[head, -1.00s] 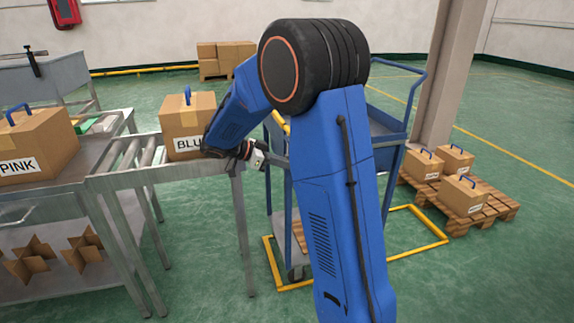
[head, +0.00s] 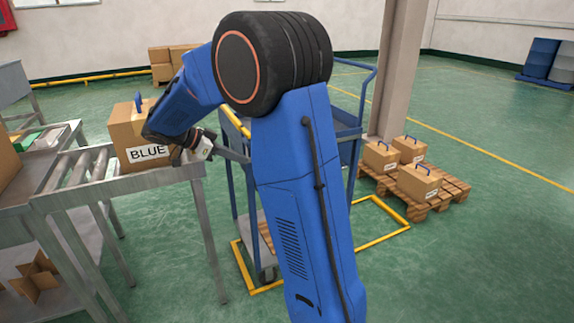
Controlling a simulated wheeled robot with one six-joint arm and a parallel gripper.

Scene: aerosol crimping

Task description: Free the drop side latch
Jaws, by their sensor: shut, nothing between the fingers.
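The blue cart (head: 352,133) stands behind my arm, with blue uprights and a raised blue push rail. My arm covers much of its middle. A short yellow piece (head: 236,122) shows at the cart's left upper edge; I cannot tell whether it is the drop side latch. No latch can be made out clearly. My gripper (head: 216,151) is shut and empty at the cart's left side, just right of the box marked BLUE. It is small and partly lost against the grey parts there, so I cannot tell whether it touches the cart.
The BLUE box (head: 125,133) sits on the roller conveyor's (head: 78,173) right end, close to my gripper. Yellow floor marking (head: 388,236) surrounds the cart. A pallet (head: 451,194) with boxes stands right, beside a pillar (head: 399,70). Green floor is clear at front right.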

